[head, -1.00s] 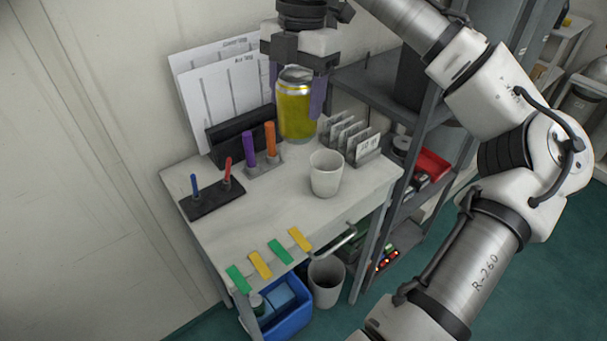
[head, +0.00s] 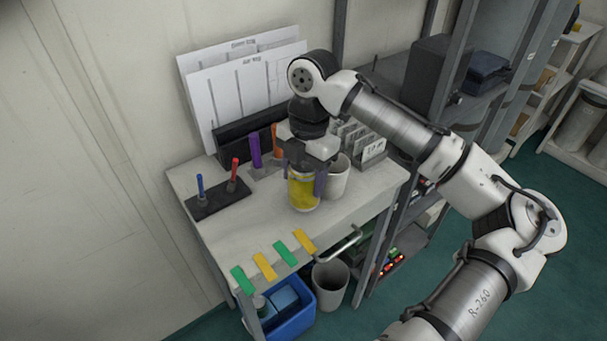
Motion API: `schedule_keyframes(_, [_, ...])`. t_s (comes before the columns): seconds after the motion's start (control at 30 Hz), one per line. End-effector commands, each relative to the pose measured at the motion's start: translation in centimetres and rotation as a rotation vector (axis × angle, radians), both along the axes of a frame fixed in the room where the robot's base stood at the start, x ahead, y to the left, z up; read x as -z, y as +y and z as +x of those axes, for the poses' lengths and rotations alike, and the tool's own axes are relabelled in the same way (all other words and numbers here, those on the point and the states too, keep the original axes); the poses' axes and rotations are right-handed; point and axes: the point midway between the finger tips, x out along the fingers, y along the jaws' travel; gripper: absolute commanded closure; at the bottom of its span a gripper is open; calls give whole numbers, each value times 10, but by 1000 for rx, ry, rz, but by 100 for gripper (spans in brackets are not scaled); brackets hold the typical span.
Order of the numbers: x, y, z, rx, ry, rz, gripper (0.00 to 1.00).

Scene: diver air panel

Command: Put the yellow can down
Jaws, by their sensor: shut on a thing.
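The yellow can (head: 303,193) is upright between the fingers of my gripper (head: 306,180), which is shut on it. The can is low over the white table (head: 235,226), in front and left of the white cup (head: 338,180). Its base looks at or very near the tabletop; I cannot tell if it touches. My gripper hides the top of the can and part of the cup.
Blue and red pens stand in a dark holder (head: 217,200) at left. A purple marker (head: 255,150) and an orange one stand behind. A card rack (head: 372,150) is at back right. Colored tags (head: 264,266) line the front edge. The front-left tabletop is clear.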

Motion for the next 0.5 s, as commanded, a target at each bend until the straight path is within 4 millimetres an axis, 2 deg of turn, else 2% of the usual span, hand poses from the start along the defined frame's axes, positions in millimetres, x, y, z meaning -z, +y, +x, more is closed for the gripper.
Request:
schedule_keyframes(0.37, [6, 0, 0, -1, 0, 3, 75])
schedule_keyframes(0.4, [6, 0, 0, -1, 0, 1, 38])
schedule_keyframes(0.5, [6, 0, 0, -1, 0, 1, 24])
